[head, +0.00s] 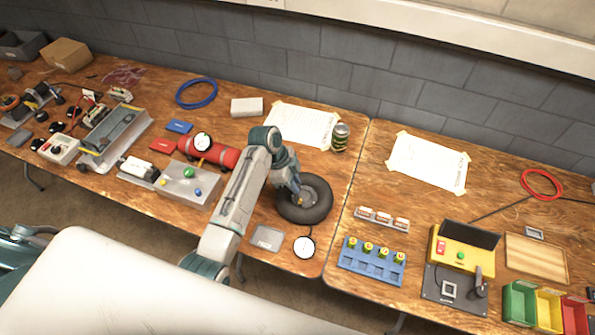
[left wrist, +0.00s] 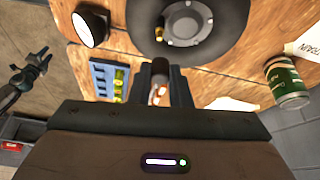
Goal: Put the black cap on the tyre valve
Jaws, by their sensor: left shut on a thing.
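The black tyre (head: 318,208) lies flat on the workbench, and its hub faces up. In the left wrist view the tyre (left wrist: 222,45) fills the top, with the brass valve (left wrist: 160,32) standing near the hub. My left gripper (head: 296,190) is over the tyre in the head view. In the left wrist view my left gripper (left wrist: 160,84) is shut on the black cap (left wrist: 160,67), which appears just below the valve and apart from it. A small dark forked shape at the left, probably my right gripper (left wrist: 30,72), is away from the tyre.
A round gauge (head: 304,247) and a grey plate (head: 267,238) lie before the tyre. A green can (head: 340,138) stands behind it, and a red cylinder (head: 222,155) lies to its left. A blue rack (head: 372,268) and white-and-red blocks (head: 382,218) are to the right.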

